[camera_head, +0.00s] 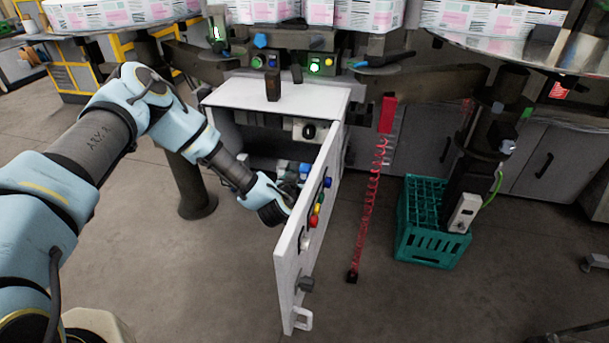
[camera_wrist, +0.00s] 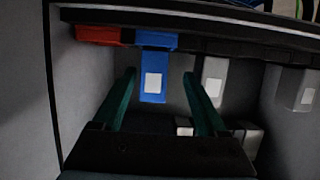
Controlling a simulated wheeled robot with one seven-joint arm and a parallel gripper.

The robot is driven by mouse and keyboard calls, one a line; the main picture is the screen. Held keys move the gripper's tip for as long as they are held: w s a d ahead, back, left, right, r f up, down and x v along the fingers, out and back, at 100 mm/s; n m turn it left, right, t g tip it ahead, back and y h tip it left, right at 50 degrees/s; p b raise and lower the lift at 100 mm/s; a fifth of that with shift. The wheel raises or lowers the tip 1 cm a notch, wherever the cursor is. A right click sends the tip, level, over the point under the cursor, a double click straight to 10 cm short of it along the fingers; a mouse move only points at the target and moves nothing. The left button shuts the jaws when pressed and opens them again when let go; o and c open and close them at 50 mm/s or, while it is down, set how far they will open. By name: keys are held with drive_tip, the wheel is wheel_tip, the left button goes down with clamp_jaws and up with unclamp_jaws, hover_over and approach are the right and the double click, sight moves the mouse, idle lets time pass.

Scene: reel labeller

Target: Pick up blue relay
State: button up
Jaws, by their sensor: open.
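The blue relay (camera_wrist: 153,68) is a blue block with a pale label, fixed on a dark rail inside the cabinet. In the wrist view it stands ahead of my gripper (camera_wrist: 158,75), roughly between the tips of the two green fingers. The fingers are apart and hold nothing; whether they reach beside the relay is hard to tell. In the head view my gripper (camera_head: 288,194) is at the cabinet opening, partly hidden by the open door.
The open cabinet door (camera_head: 300,240), with coloured buttons, stands close right of my gripper. In the wrist view, a red block (camera_wrist: 98,35) is left of the relay and a grey block (camera_wrist: 214,78) right. A teal crate (camera_head: 430,245) is on the floor.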

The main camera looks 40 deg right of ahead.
drive_tip(key=p+x, duration=0.1)
drive_tip(key=x, duration=0.1)
drive_tip(key=p+x, duration=0.1)
drive_tip(key=x, duration=0.1)
drive_tip(key=shift+s+d, duration=0.15)
drive_tip(key=shift+d, duration=0.25)
drive_tip(key=shift+d+f, duration=0.2)
drive_tip(key=shift+d, duration=0.1)
clamp_jaws()
